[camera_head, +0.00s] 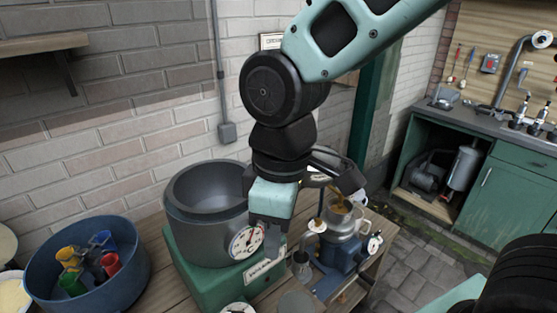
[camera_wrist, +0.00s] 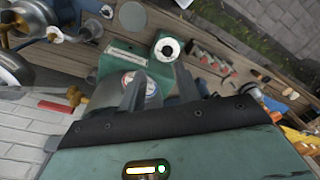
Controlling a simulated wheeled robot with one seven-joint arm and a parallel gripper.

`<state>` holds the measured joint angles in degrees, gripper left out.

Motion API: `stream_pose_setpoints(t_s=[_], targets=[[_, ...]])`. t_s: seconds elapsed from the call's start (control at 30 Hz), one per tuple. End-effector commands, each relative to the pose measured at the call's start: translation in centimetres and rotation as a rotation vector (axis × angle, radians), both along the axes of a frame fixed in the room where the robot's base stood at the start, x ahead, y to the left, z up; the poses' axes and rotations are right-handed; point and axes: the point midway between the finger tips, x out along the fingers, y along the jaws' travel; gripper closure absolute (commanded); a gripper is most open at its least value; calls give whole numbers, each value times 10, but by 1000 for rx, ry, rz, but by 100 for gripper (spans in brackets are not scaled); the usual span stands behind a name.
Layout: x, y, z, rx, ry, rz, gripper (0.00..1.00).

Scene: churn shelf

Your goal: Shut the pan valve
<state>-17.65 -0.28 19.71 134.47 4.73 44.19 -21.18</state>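A brass valve body (camera_wrist: 76,96) with a red lever (camera_wrist: 54,106) shows at the left of the wrist view, to the left of my gripper. I cannot tell for certain that it is the pan valve, and it is not clear in the head view. A round pan (camera_head: 333,163) is partly hidden behind my arm in the head view, above a grey vessel with brown contents (camera_head: 340,218). My gripper (camera_head: 268,248) points down in front of the green scale. In the wrist view its two fingers (camera_wrist: 155,92) stand apart with nothing seen held between them.
A large grey pot (camera_head: 190,215) stands on the green scale (camera_head: 195,282) close to my gripper. A blue tub (camera_head: 125,285) holding coloured cups is at the left. A blue stand with a dial (camera_head: 375,243) is to the right. Paved floor (camera_head: 400,255) lies beyond the bench.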

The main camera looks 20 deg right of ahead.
Motion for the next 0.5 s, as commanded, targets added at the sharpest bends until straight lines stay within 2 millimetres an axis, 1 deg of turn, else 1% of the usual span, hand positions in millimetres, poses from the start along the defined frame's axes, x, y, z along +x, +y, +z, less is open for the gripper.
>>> stream_pose_setpoints(t_s=[0.03, 0.07, 0.1, 0.17, 0.2, 0.27, 0.3, 0.4, 0.5], targets=[[31, 1, 20, 5, -6, 82, 67], [48, -1, 28, 4, -10, 142, 67], [71, -5, 39, 4, -14, 221, 67], [104, -13, 54, 0, -23, 339, 67], [125, -21, 64, -3, -28, 416, 67], [156, -35, 77, -11, -34, 526, 67], [174, -46, 86, -17, -37, 595, 67], [210, -71, 102, -32, -40, 738, 67], [233, -92, 112, -43, -40, 841, 67]])
